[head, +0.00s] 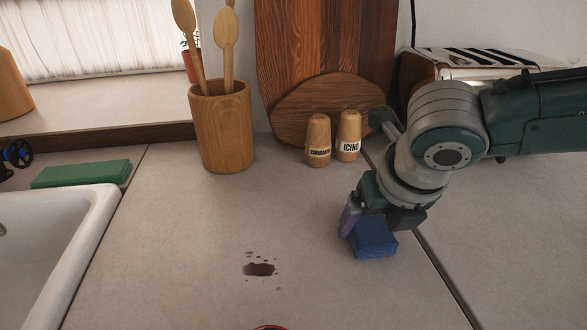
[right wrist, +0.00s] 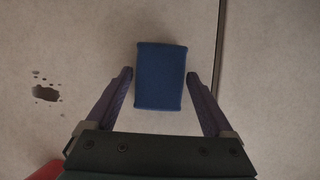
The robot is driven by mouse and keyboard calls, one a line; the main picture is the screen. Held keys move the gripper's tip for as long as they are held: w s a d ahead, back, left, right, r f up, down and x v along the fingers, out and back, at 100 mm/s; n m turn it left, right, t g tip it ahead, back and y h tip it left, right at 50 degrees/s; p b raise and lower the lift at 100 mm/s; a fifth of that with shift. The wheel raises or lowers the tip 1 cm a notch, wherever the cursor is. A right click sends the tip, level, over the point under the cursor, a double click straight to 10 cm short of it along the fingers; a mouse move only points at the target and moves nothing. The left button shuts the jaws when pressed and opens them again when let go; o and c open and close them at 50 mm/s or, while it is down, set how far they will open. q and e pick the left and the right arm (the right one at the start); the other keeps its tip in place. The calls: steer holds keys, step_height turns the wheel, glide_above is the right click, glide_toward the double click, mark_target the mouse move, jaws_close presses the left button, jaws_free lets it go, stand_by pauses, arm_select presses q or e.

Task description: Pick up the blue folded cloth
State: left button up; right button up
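The blue folded cloth (head: 373,240) lies on the grey countertop, right of the middle in the head view. In the right wrist view the blue folded cloth (right wrist: 161,76) lies flat between the two purple fingers. My right gripper (head: 362,226) is over the cloth, pointing down, and partly hides it. In the right wrist view my right gripper (right wrist: 159,78) is open, with a gap between each finger and the cloth. My left gripper is not in view.
A dark stain (head: 259,269) marks the counter left of the cloth. Two wooden shakers (head: 318,140), a utensil holder (head: 222,130) and a toaster (head: 470,65) stand at the back. A sink (head: 50,240) and a green sponge (head: 82,174) are at left.

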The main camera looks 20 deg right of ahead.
mark_target(372, 227)
steer(key=c, duration=1)
steer(key=shift+o, duration=0.2)
steer(key=shift+r, duration=0.15)
step_height(372, 227, up, 20)
steer(key=p, duration=0.2)
steer(key=shift+p, duration=0.35)
